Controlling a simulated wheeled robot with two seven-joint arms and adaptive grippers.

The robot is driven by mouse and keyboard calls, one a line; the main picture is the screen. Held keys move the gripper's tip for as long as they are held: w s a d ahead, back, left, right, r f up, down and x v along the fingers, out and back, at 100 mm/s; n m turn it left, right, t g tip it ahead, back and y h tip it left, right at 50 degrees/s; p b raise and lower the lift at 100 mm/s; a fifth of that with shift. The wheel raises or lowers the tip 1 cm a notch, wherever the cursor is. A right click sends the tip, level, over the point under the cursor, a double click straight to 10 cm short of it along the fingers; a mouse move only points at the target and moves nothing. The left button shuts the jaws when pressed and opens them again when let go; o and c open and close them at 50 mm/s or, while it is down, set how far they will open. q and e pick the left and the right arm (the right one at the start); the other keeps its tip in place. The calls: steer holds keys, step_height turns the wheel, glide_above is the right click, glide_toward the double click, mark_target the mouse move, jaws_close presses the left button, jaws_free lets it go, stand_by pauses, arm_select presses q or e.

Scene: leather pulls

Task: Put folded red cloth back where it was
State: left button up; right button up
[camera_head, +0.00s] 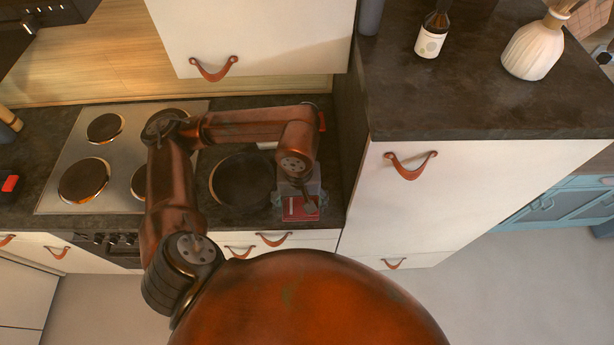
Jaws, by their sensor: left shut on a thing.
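The folded red cloth (293,213) is at the front right of the dark countertop, close to its front edge. My left gripper (301,203) reaches down over it from above and is shut on it. The gripper hides part of the cloth. I cannot tell whether the cloth touches the counter or is held just above it. My right gripper is not in view.
A black pan (240,181) sits just left of the cloth, and a hob (68,150) lies farther left. A tall white cabinet (440,195) with a dark top stands close on the right. A white wall cabinet (260,30) hangs above. A small red object (10,183) lies at far left.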

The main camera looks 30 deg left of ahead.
arm_select(q)
steer(key=w+a+f, duration=0.2)
steer(key=w, duration=0.1)
steer(key=w+a+f+p, duration=0.1)
steer(key=w+a+f, duration=0.1)
steer(key=w+f, duration=0.1)
steer(key=w+a+f, duration=0.1)
steer(key=w+f, duration=0.2)
steer(key=w, duration=0.1)
steer(key=shift+w+a+f, duration=0.1)
steer(key=shift+a, duration=0.3)
steer(key=shift+w+a+f+p, duration=0.2)
steer(key=shift+w+f+p, duration=0.15)
steer(key=shift+f, duration=0.2)
step_height(320, 180, down, 2)
steer(key=shift+f+p, duration=0.15)
steer(key=shift+p, duration=0.2)
steer(key=shift+w+f, duration=0.1)
steer(key=shift+f, duration=0.4)
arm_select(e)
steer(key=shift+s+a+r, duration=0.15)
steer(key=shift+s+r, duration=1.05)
